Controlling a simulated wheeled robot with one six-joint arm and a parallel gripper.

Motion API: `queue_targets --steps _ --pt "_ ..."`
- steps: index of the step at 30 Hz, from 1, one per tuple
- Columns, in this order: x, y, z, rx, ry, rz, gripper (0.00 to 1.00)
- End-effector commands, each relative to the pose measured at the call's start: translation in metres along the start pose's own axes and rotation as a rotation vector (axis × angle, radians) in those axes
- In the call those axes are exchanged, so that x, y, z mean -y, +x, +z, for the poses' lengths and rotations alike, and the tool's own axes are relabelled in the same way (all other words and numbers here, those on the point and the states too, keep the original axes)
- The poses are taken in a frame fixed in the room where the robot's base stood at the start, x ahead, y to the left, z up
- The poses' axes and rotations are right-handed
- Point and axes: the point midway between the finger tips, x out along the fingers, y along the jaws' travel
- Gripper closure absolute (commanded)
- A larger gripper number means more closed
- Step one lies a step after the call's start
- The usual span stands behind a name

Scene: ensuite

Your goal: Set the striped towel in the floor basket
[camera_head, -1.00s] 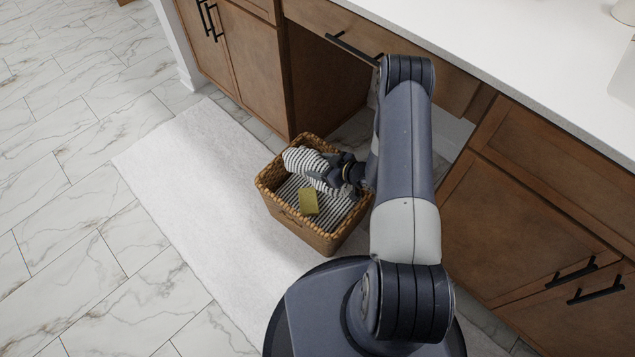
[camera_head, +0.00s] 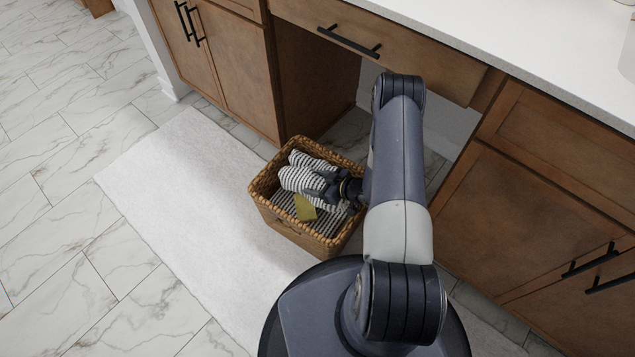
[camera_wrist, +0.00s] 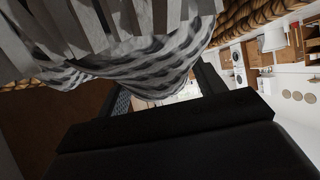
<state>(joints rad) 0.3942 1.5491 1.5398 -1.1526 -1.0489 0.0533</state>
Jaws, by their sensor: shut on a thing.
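The striped towel (camera_head: 297,179), black and white and rolled or bunched, is inside the wicker floor basket (camera_head: 268,207), in its upper part. My gripper (camera_head: 328,190) reaches into the basket from the right and is shut on the towel. In the wrist view the towel (camera_wrist: 150,65) fills the upper middle between the dark fingers, and the basket's woven rim (camera_wrist: 245,18) shows at the top right. The fingertips are partly hidden by the towel. I cannot tell whether the towel touches the basket's bottom.
A yellow-green block (camera_head: 305,208) lies in the basket on a striped lining. A white counter (camera_head: 470,40) is above. Tiled floor (camera_head: 60,240) is clear at left.

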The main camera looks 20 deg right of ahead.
Motion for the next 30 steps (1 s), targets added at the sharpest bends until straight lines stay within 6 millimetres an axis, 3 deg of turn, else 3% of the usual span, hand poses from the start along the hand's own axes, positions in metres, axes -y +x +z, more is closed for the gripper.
queue_targets --steps 5,6,13,30 --pt "0.000 0.003 0.005 -0.001 0.000 0.000 0.63" --pt "0.000 0.002 0.004 0.000 0.000 0.000 0.31" --pt "0.000 0.002 0.003 0.000 0.000 0.000 0.13" --pt "0.000 -0.004 -0.007 0.000 0.000 0.000 0.12"
